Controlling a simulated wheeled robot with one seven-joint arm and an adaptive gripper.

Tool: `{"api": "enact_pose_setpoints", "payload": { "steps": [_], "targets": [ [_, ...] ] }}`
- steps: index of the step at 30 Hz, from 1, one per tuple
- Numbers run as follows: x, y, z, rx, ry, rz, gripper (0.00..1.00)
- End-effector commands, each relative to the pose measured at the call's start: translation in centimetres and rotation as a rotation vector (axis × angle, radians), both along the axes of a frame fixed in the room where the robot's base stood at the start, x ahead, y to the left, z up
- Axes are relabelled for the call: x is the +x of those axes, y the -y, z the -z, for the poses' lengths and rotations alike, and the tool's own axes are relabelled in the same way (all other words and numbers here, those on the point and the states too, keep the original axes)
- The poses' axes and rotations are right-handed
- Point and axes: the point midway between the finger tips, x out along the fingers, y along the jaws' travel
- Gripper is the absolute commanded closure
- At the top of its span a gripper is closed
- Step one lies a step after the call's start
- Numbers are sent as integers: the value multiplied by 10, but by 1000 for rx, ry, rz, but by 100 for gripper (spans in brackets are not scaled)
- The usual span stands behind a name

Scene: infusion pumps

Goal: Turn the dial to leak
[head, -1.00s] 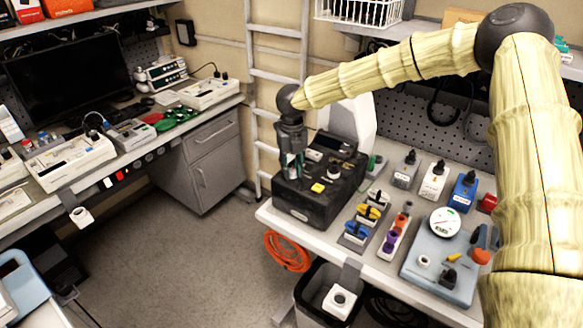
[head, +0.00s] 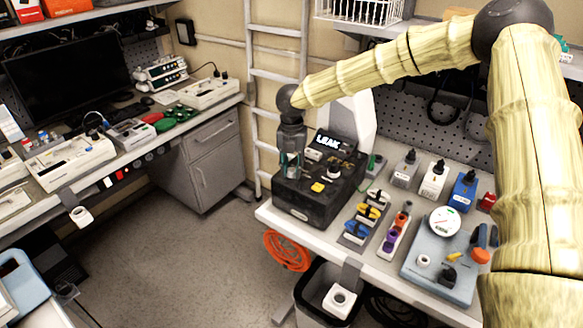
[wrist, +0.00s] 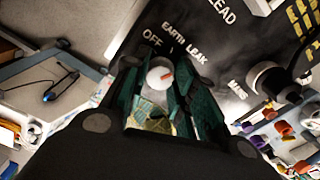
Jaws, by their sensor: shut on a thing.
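The black tester box (head: 318,187) stands on the right-hand bench, and its small screen (head: 330,142) is lit and reads LEAK. My gripper (head: 291,163) points down over the box's left part. In the wrist view the dial (wrist: 160,76) is a pale round knob with an orange mark, between my teal fingers (wrist: 163,92). The fingers are shut on it and hide its lower sides. White lettering around it reads OFF and EARTH LEAK (wrist: 184,42), with LEAD and MAINS further off. The orange mark points to the right in the wrist view.
A yellow button (head: 318,187) and a white knob (head: 333,172) sit on the box right of my gripper. Coloured connectors (head: 368,213) and a gauge unit (head: 440,255) stand to the right. A ladder (head: 275,90) is behind.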

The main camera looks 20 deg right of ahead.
Motion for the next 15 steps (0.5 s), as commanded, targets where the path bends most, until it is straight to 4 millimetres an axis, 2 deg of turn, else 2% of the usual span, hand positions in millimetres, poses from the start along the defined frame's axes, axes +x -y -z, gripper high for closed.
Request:
{"api": "enact_pose_setpoints", "payload": {
  "steps": [10, 11, 14, 15],
  "targets": [
    [1, 1, -1, -1, 3, 3, 97],
    [1, 1, -1, -1, 3, 3, 70],
    [1, 1, -1, 0, 2, 3, 52],
    [1, 1, -1, 0, 2, 3, 50]
  ]
}}
